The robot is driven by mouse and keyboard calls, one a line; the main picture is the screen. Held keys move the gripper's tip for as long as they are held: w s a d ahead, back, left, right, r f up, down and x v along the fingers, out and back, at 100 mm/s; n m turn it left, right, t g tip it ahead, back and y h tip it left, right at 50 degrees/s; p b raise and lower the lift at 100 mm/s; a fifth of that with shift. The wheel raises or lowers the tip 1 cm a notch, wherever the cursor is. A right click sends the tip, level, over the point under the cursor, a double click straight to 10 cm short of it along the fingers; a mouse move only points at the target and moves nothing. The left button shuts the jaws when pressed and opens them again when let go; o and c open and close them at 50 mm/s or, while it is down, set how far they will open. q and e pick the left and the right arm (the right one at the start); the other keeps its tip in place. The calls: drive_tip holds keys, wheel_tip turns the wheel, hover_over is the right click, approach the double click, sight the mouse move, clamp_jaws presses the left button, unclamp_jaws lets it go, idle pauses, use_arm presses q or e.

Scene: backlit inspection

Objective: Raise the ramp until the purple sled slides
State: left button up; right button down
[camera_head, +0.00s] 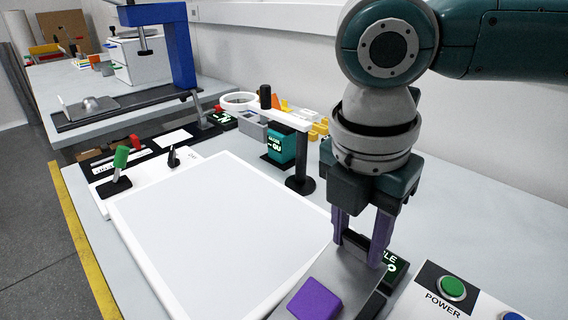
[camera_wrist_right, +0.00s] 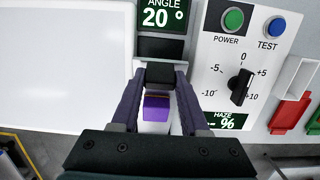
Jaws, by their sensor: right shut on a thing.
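The purple sled (camera_head: 314,300) lies on the grey ramp (camera_head: 345,278) near the bottom of the head view. It also shows between my fingers in the right wrist view (camera_wrist_right: 156,107). My right gripper (camera_head: 362,245) reaches down to the ramp's far end, with its purple fingers closed on the dark end piece of the ramp (camera_wrist_right: 160,73). The sled is a little apart from the fingers. The angle display (camera_wrist_right: 162,15) reads 20°. The ramp's lower end is cut off in the head view. My left gripper is out of view.
A white light panel (camera_head: 220,230) lies left of the ramp. A control panel with a green power button (camera_head: 452,287) and a dial (camera_wrist_right: 241,86) stands to the right. A black post (camera_head: 300,165) with a white arm stands behind the ramp.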

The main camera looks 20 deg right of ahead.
drive_tip(key=shift+s+a+r, duration=0.1)
drive_tip(key=shift+a, duration=0.1)
drive_tip(key=shift+c, duration=2)
unclamp_jaws()
wheel_tip(320, 180, up, 10)
drive_tip(key=a, duration=0.1)
drive_tip(key=shift+s+p, duration=0.25)
drive_tip(key=shift+p, duration=0.2)
drive_tip(key=shift+a, duration=0.15)
